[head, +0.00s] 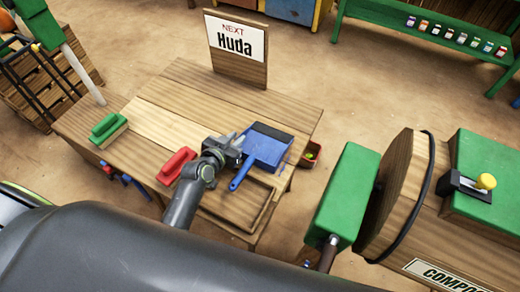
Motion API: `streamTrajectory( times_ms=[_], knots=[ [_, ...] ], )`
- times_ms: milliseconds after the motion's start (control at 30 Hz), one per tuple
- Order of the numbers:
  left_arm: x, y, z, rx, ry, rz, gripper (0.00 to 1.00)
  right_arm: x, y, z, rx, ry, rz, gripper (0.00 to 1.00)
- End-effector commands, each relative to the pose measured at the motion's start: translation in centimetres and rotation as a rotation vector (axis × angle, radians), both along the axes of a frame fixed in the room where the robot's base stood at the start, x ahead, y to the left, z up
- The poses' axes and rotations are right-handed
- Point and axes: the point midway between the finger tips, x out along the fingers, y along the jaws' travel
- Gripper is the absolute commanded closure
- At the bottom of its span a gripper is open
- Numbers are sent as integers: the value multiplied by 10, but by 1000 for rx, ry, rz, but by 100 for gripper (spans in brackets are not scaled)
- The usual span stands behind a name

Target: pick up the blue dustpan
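The blue dustpan (266,146) lies on the right part of the wooden table (190,97). It has a dark strip along its far edge, and its blue handle (240,178) points toward me. My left gripper (238,139) is over the table at the pan's left edge, beyond the handle. Its two fingers look apart with nothing between them. I cannot tell whether it touches the pan. My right gripper is not in view.
A red-handled brush (176,165) lies left of my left gripper, and a green-handled brush (108,127) lies farther left. A wooden tray (262,216) is at the near edge. A sign (237,45) stands at the back. A green-and-wood barrel device (400,195) stands right.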

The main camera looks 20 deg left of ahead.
Motion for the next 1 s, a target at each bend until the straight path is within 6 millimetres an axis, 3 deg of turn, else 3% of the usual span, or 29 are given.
streamTrajectory(
  times_ms=[33,133,600,767,1000],
  knots=[
    [0,0,0,0,0,0,88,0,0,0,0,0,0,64],
    [0,0,0,0,0,0,100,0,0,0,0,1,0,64],
    [0,0,4,-1,-3,0,100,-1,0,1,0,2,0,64],
    [0,0,26,0,-5,-2,100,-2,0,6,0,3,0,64],
    [1,0,72,0,-6,-2,100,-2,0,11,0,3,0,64]
  ],
)
